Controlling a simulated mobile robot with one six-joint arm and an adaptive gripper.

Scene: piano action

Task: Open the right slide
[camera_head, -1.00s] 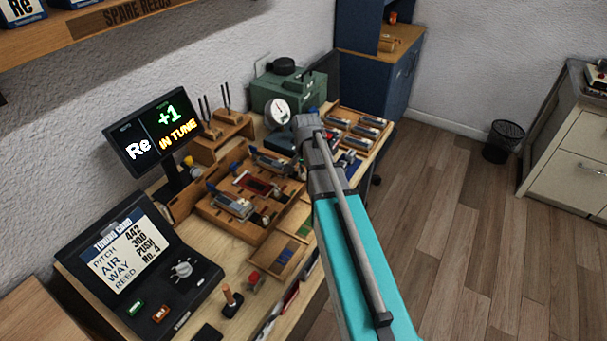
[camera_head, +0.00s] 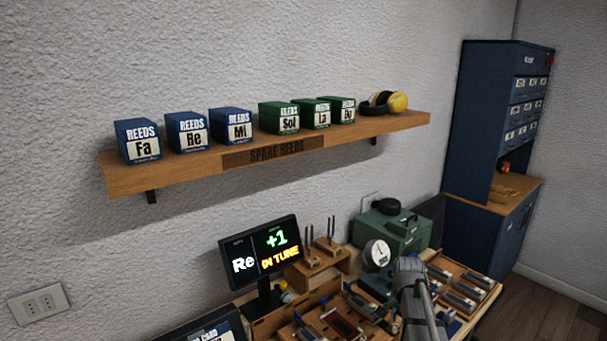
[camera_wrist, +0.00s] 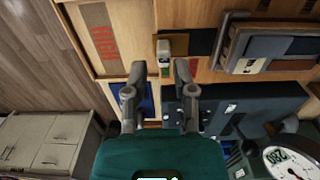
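A wooden fixture (camera_head: 262,329) with metal parts and a dark red piece lies on the bench at the bottom of the head view, cut off by the frame edge. I cannot tell which part is the right slide. In the wrist view my gripper (camera_wrist: 160,68) points at woodwork with its two fingers apart and nothing visibly held. In the head view my arm covers part of the bench and the gripper itself is hidden.
A display (camera_head: 262,252) reads "Re +1 IN TUNE". A green machine (camera_head: 392,228) with a gauge (camera_head: 377,254) stands behind my arm. A tray of metal parts (camera_head: 465,285) lies to the right. A shelf of reed boxes (camera_head: 275,153) hangs above. A blue cabinet (camera_head: 490,130) stands far right.

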